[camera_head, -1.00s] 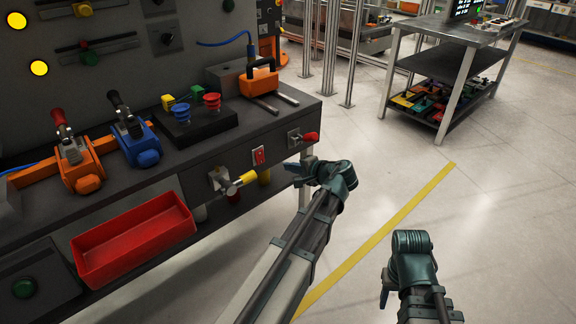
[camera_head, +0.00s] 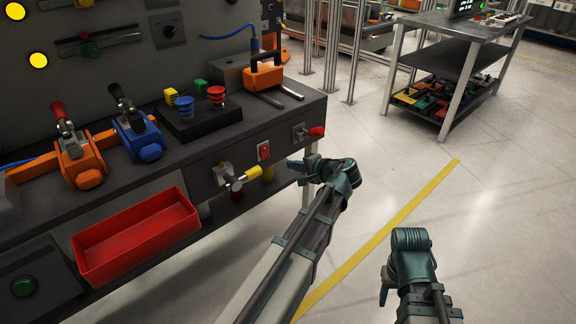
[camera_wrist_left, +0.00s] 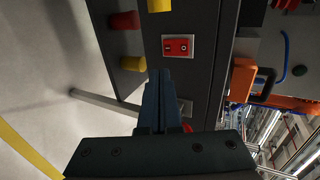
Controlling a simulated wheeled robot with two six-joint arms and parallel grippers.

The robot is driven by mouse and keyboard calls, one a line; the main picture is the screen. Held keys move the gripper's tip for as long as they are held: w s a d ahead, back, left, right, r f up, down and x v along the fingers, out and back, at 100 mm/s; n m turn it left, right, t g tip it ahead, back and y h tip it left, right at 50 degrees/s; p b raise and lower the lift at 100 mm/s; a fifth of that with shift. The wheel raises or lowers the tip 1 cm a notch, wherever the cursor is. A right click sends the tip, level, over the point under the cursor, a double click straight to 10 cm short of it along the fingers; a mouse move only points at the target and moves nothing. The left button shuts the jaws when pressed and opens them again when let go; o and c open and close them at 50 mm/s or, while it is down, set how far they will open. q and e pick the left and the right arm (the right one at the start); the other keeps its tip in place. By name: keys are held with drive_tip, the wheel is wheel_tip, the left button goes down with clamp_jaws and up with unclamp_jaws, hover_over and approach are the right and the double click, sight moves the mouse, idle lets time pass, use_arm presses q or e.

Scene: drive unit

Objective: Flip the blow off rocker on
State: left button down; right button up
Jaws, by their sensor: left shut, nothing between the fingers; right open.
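The blow off rocker is likely the small red switch (camera_head: 263,151) in a pale frame on the bench's front panel. In the left wrist view the red rocker (camera_wrist_left: 177,46) shows two white marks, just beyond and slightly right of the fingertips. Its label and which side is pressed are too small to tell. My left gripper (camera_head: 291,167) is shut and empty, in front of the panel to the right of the rocker and apart from it. Its closed fingers (camera_wrist_left: 159,74) point toward the panel. My right gripper (camera_head: 384,292) is open and empty over the floor, far from the bench.
A valve with a yellow handle (camera_head: 236,180) sits left of the rocker, and a red-handled switch (camera_head: 316,131) sits to its right. A red bin (camera_head: 135,235) hangs on the bench front. Clamps and buttons stand on the bench top.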

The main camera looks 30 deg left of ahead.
use_arm(q)
drive_tip(key=b, duration=0.3)
approach(266, 157)
wheel_tip(266, 157, down, 3)
drive_tip(key=a, duration=0.1)
drive_tip(key=shift+w+a+f, duration=0.1)
drive_tip(key=shift+w+a, duration=0.25)
drive_tip(key=shift+a, duration=0.4)
drive_tip(key=shift+w+a+r, duration=0.1)
drive_tip(key=shift+w+a, duration=0.25)
drive_tip(key=shift+a, duration=0.35)
drive_tip(key=shift+w+a+f, duration=0.1)
drive_tip(key=shift+w+a, duration=0.3)
drive_tip(key=shift+a, duration=0.35)
drive_tip(key=shift+w+a+f+b, duration=0.1)
drive_tip(key=shift+a+f+b, duration=0.1)
drive_tip(key=shift+b, duration=0.15)
drive_tip(key=shift+r, duration=0.15)
